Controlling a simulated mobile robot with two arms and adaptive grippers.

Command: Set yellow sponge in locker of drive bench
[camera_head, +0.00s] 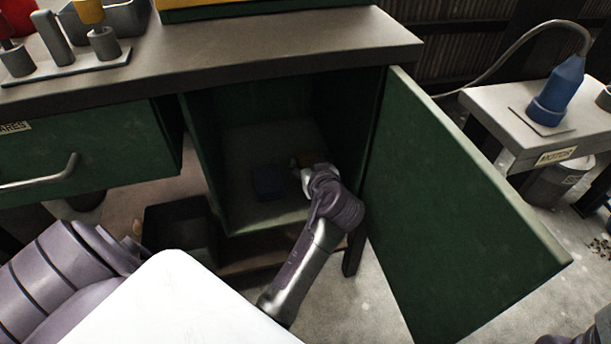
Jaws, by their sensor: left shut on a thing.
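The locker (238,140) is the open green compartment under the drive bench (270,45). Its green door (440,200) stands swung open to the right. My left gripper (303,170) is inside the locker, near the right side, shut on the yellow sponge (309,158). The sponge looks dull orange in the shade and is partly hidden behind the gripper. I cannot tell whether it touches the locker floor. My right gripper is not in view.
A dark blue block (267,183) sits on the locker floor, left of the gripper. A drawer (85,150) juts out at left. A dark bin (180,228) stands below it. A side table (540,115) with a blue motor (560,90) is at right.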

